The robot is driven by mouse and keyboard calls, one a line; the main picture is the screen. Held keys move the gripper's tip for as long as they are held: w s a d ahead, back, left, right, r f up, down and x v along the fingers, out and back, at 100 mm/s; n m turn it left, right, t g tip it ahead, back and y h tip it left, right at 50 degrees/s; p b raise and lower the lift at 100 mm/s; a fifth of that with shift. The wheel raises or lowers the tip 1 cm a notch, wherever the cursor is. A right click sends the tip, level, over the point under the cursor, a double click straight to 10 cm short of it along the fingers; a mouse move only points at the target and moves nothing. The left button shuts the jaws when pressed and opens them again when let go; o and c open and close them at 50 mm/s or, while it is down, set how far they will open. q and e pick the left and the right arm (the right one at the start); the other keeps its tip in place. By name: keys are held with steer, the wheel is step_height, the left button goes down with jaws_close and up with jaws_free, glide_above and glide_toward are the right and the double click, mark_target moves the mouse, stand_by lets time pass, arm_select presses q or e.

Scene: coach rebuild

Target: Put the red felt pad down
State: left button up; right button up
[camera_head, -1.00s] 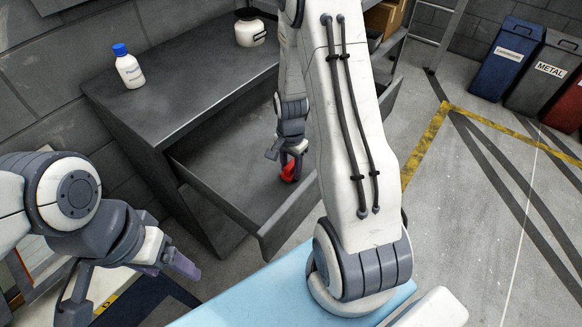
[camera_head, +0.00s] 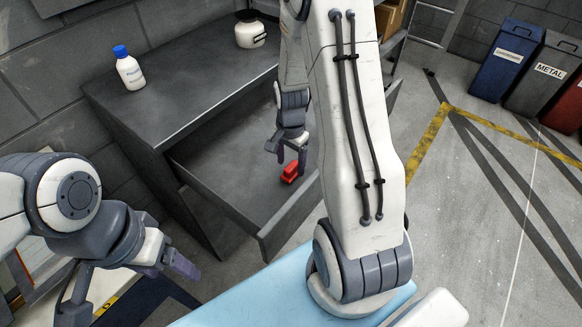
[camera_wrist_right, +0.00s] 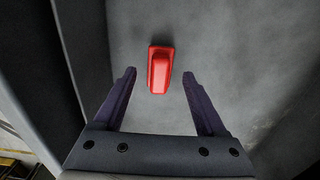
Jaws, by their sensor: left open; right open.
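The red felt pad (camera_head: 290,172) lies on the floor of the open grey drawer (camera_head: 225,190). It also shows in the right wrist view (camera_wrist_right: 160,70), ahead of the fingertips and roughly centred between them. My right gripper (camera_head: 288,158) is open and empty just above the pad, apart from it. In the right wrist view its two fingers (camera_wrist_right: 158,85) are spread with nothing between them. My left gripper (camera_head: 180,270) is open and empty at the lower left, away from the drawer.
The dark grey cabinet (camera_head: 185,85) carries a white bottle with a blue cap (camera_head: 130,70) and a white jar (camera_head: 250,32). The drawer's front wall (camera_head: 290,215) stands near my right arm. A light blue surface (camera_head: 240,300) lies below. Bins (camera_head: 508,60) stand far right.

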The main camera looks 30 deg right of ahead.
mark_target(291, 166)
step_height(291, 166, up, 9)
steer(key=s+a+r+n, duration=0.2)
steer(key=a+r+n, duration=0.25)
steer(key=a, duration=0.55)
steer(key=s+a+r+n+y, duration=0.1)
steer(key=s+a+r+n, duration=0.3)
steer(key=s+a+n, duration=1)
steer(key=s+n, duration=0.3)
steer(key=shift+s+a, duration=0.15)
steer(key=shift+a, duration=0.1)
step_height(291, 166, up, 5)
steer(key=p, duration=0.5)
